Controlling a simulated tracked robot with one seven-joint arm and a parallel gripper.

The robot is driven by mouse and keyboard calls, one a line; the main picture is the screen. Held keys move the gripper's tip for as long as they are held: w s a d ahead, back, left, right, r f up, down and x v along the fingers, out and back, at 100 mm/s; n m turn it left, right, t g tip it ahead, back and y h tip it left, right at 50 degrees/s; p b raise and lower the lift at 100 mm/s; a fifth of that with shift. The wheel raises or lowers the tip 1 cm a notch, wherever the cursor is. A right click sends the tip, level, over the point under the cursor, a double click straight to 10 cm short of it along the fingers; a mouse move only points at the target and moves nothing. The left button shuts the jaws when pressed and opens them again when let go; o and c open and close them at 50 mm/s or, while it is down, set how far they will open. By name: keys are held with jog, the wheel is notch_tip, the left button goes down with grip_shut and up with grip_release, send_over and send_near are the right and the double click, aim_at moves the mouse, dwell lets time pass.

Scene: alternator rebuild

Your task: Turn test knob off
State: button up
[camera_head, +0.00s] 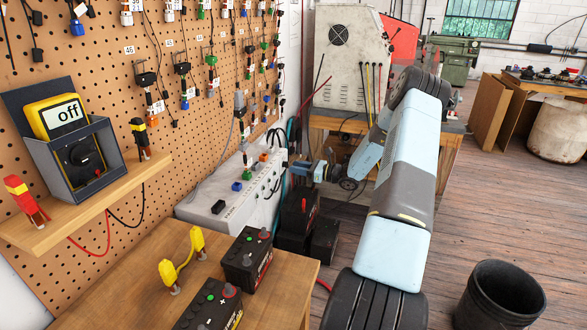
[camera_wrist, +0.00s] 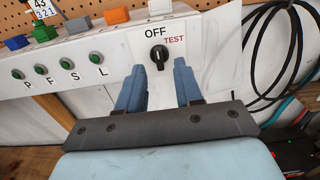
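The black test knob (camera_wrist: 159,57) is on the front of the white test box (camera_wrist: 110,60), just below the "OFF" label, with red "TEST" to its right. A pale mark shows on its upper part, roughly toward "OFF". My gripper (camera_wrist: 159,66) has its blue fingers apart, one on each side of the knob in the wrist view. They look empty; whether they touch the knob I cannot tell. In the head view, my gripper (camera_head: 296,170) is at the right end of the test box (camera_head: 235,187); the knob is not distinguishable there.
Green buttons marked P, F, S, L (camera_wrist: 67,64) line the box front. Black cables (camera_wrist: 268,50) hang to its right. Batteries (camera_head: 247,260) stand on the wooden bench (camera_head: 145,285). A meter (camera_head: 65,115) reading "off" sits on a shelf (camera_head: 95,205). A black bin (camera_head: 500,295) stands at right.

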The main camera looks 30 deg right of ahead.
jog(key=v, duration=1.1)
jog(key=shift+s+d, duration=0.15)
jog(key=shift+d, duration=0.05)
jog(key=s+a+r+n+g+h, duration=0.1)
jog(key=s+a+r+n+g, duration=0.35)
jog(key=a+r, duration=0.3)
jog(key=s+a+r+n+g+h, duration=0.2)
jog(key=s+a+r+n+g, duration=0.1)
jog(key=a+r+n, duration=0.4)
jog(key=s+a+r+n+g+h, duration=0.1)
jog(key=s+a+r+n+g, duration=0.25)
jog(key=a+r, duration=0.4)
jog(key=s+a+r+n+t+h, duration=0.1)
jog(key=s+a+r+n+h, duration=0.1)
jog(key=s, duration=0.6)
jog(key=s+a+r+n+t+h, duration=0.1)
jog(key=s+a+r+n+h, duration=0.2)
jog(key=s, duration=0.6)
jog(key=s+a+r+n+t+h, duration=0.1)
jog(key=s+a+r+n+h, duration=0.1)
jog(key=s+r+n, duration=0.4)
jog(key=shift+s+a+n+t+h, duration=0.4)
jog(key=shift+s+h, duration=0.5)
jog(key=shift+s, duration=0.25)
